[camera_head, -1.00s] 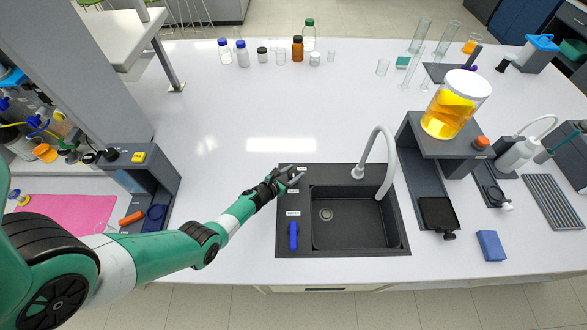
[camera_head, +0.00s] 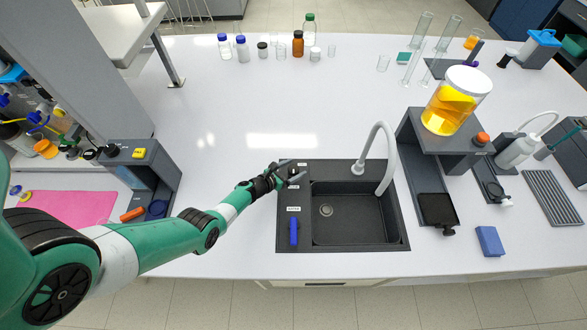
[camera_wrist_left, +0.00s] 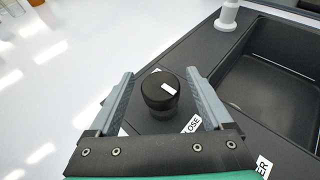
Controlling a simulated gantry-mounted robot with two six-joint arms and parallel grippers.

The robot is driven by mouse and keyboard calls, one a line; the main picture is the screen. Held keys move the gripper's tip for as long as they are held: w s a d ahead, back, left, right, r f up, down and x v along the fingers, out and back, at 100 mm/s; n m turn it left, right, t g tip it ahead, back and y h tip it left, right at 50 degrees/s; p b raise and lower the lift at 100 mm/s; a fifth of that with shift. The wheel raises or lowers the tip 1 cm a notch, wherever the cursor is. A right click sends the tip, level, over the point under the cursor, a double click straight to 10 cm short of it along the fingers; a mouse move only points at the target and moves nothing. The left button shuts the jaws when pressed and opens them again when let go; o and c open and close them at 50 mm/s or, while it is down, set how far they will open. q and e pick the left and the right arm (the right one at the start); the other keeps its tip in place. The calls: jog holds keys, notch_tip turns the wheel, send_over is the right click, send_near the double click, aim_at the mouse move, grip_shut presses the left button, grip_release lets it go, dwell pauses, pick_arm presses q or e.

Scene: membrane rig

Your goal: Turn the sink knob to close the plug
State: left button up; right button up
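The sink knob (camera_wrist_left: 160,90) is a round black knob with a white mark on top, on the dark rim left of the sink basin. A label reading "LOSE", partly hidden, lies beside it in the left wrist view. My left gripper (camera_head: 291,171) is over the knob at the sink's upper left corner. In the left wrist view my left gripper (camera_wrist_left: 158,88) is open, its grey fingers on either side of the knob with visible gaps. The round drain (camera_head: 326,210) is in the basin floor; the plug's state is too small to tell. My right gripper is not in view.
A blue handle (camera_head: 293,231) stands on the same rim, nearer the front. A white curved faucet (camera_head: 385,150) rises behind the basin (camera_head: 360,232). A grey shelf (camera_head: 415,124) with a jar of orange liquid (camera_head: 450,105) stands to the right. The counter left of the sink is clear.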

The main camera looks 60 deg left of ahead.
pick_arm(q)
jog(key=p+v, duration=0.4)
jog(key=v, duration=0.1)
jog(key=shift+w+r, duration=0.1)
jog(key=shift+r, duration=0.25)
jog(key=p+v, duration=0.3)
jog(key=v, duration=0.3)
jog(key=shift+s+f, duration=0.25)
jog(key=shift+s, duration=0.15)
jog(key=shift+d, duration=0.15)
